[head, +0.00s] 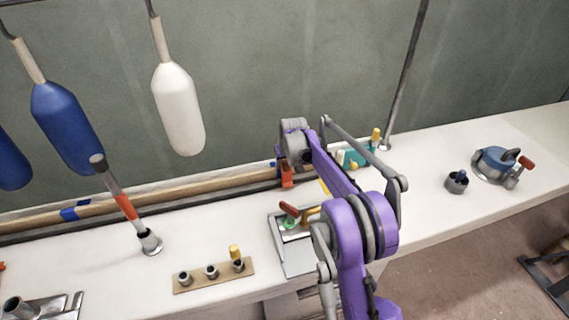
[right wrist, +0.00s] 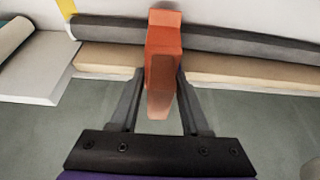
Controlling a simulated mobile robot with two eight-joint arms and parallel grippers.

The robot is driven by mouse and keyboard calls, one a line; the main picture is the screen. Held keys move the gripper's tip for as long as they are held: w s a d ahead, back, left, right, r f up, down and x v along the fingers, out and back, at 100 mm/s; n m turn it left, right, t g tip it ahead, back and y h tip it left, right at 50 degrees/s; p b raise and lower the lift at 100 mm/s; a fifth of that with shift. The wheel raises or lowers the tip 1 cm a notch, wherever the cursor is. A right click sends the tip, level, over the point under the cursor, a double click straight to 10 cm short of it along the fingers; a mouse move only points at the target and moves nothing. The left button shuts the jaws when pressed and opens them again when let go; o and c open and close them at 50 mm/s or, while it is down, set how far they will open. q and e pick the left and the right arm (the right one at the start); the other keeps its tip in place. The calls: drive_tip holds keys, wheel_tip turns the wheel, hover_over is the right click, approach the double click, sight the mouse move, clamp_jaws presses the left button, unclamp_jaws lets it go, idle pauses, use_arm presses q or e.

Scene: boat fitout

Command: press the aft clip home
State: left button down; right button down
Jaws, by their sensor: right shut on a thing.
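An orange clip (head: 287,179) stands at the long wooden spar and dark strip along the back of the bench. It also shows in the right wrist view (right wrist: 162,60), lying across the dark strip (right wrist: 220,37) and the wooden spar (right wrist: 240,70). My right gripper (right wrist: 160,85) is shut on the clip, one finger on each side of it. In the head view my right gripper (head: 285,164) is small and partly hidden by its own wrist. I cannot tell how deeply the clip is seated. My left gripper is not in view.
White and blue fenders (head: 180,108) hang at the left. An orange-banded upright handle (head: 125,205), a brown board with sockets (head: 213,275) and a metal plate with a red-handled lever (head: 296,252) are on the bench. A blue-topped winch (head: 497,160) sits at the right.

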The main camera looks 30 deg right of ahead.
drive_tip(key=shift+s+a+f+b, duration=0.2)
drive_tip(key=shift+f+b, duration=0.1)
drive_tip(key=shift+f, duration=0.2)
drive_tip(key=shift+s+a+f+b, duration=0.15)
drive_tip(key=shift+a+f+b, duration=0.1)
drive_tip(key=shift+f, duration=0.25)
idle(0.7)
drive_tip(key=shift+c, duration=1.5)
unclamp_jaws()
drive_tip(key=shift+s+d+r, duration=0.1)
drive_tip(key=shift+s+r, duration=0.05)
drive_tip(key=shift+r, duration=0.4)
drive_tip(key=d+p+v, duration=0.1)
drive_tip(key=v, duration=1)
drive_tip(key=s+a+r+n+p, duration=0.1)
drive_tip(key=s+a+r+p, duration=0.4)
drive_tip(key=s+a, duration=0.75)
drive_tip(key=s+a+f+n+p, duration=0.1)
drive_tip(key=s+a, duration=0.2)
drive_tip(key=s, duration=0.7)
drive_tip(key=s+a+f+t+y+p, duration=0.1)
drive_tip(key=s+a, duration=0.3)
drive_tip(key=s, duration=0.6)
drive_tip(key=shift+s+a+f+n+p, duration=0.2)
drive_tip(key=shift+f+n+p, duration=0.2)
drive_tip(key=shift+f+p, duration=0.25)
drive_tip(key=shift+s+a+f, duration=0.1)
drive_tip(key=shift+s, duration=0.1)
drive_tip(key=shift+c, duration=0.3)
